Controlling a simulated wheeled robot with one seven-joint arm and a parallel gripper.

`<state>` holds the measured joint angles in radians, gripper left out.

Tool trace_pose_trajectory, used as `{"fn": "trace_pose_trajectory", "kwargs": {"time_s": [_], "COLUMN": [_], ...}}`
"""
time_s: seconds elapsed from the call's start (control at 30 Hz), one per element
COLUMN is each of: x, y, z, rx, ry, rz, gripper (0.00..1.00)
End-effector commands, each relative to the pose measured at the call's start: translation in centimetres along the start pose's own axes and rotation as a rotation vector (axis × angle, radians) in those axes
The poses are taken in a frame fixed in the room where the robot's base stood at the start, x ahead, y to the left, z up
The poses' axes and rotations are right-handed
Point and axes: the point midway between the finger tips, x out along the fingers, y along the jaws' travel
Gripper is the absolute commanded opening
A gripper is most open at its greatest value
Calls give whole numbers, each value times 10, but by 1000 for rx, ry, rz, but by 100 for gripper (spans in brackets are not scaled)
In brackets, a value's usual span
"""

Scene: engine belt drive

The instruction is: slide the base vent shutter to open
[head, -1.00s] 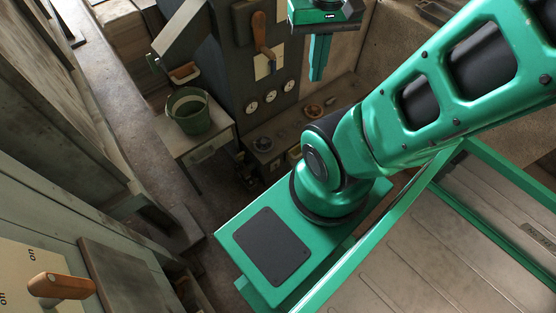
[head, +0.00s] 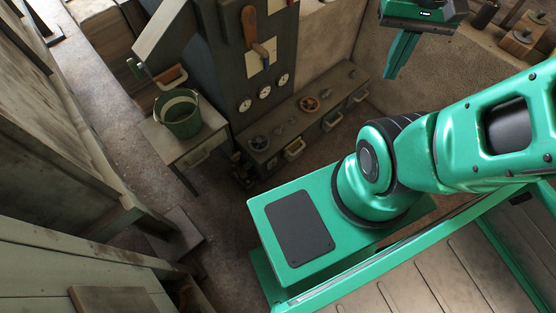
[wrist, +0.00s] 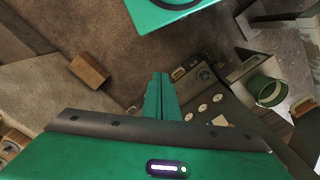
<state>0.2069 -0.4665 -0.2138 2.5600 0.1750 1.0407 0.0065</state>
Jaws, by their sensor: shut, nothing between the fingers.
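I cannot make out a base vent shutter with certainty in either view. A dark machine cabinet (head: 228,75) with round gauges and a wooden-handled lever (head: 250,28) stands at the upper middle of the head view; it also shows at the right of the wrist view (wrist: 232,138). My gripper (head: 392,74) is at the upper right of the head view, in the air and apart from the cabinet. Its fingers are together with nothing between them, as the wrist view (wrist: 160,76) also shows.
A low bench (head: 320,98) with handwheels and drawer-like handles runs right of the cabinet. A green bucket (head: 180,115) stands on a small table (head: 207,140) at the left. A small brown block (wrist: 88,70) shows in the wrist view. Bare floor (head: 225,215) lies between.

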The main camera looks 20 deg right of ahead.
Motion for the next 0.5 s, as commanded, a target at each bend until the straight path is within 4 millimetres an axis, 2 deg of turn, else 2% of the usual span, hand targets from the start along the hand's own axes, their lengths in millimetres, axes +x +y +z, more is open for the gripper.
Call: {"fn": "trace_pose_trajectory", "kwargs": {"time_s": [0.2,0.3,0.37,0.5], "x": [0,-4,-2,8], "y": [0,5,3,-2], "z": [0,6,0,-35], "rx": [0,-6,-16,-63], "ry": [0,12,12,14], "rz": [0,-2,7,44], "gripper": [0,0,0,0]}}
